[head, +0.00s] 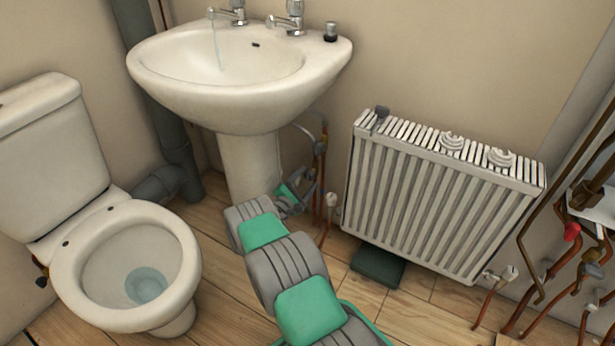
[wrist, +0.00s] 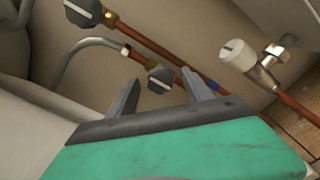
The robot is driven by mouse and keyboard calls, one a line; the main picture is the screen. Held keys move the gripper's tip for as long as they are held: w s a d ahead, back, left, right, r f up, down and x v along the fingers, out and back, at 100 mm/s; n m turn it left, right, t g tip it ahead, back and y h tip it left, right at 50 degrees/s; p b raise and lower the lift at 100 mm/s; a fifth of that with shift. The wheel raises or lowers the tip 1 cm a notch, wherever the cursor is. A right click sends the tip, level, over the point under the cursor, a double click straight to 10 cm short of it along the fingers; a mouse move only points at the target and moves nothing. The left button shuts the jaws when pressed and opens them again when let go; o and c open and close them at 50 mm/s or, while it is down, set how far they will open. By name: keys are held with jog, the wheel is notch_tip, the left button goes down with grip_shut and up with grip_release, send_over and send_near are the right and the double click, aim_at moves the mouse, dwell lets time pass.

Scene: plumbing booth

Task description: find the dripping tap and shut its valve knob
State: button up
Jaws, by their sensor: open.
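The white basin (head: 160,75) carries two chrome taps. A thin stream of water falls from the left tap (head: 232,14); no water shows at the right tap (head: 290,20). Beneath the basin, in the wrist view, a dark grey valve knob (wrist: 160,80) with a pale stripe sits on a pipe. A second similar knob (wrist: 83,12) is at the upper left. My gripper (wrist: 160,77) is open, its two fingers either side of the first knob; I cannot tell whether they touch it. In the head view my gripper (head: 302,192) is low beside the pedestal.
A white-capped radiator valve (wrist: 238,55) is right of my gripper. The radiator (head: 435,200) stands right of the basin pedestal (head: 250,165). A toilet (head: 180,245) is at the left. More pipes and a red knob (head: 572,232) are at far right.

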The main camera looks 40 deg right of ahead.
aim_at(308, 177)
jog(key=x, duration=0.2)
jog(key=shift+w+d+f+b, duration=0.1)
jog(key=shift+d+b, duration=0.2)
jog(key=shift+b, duration=0.05)
jog(key=shift+w+d, duration=0.15)
jog(key=shift+d, duration=0.05)
jog(key=shift+c, duration=0.3)
grip_shut()
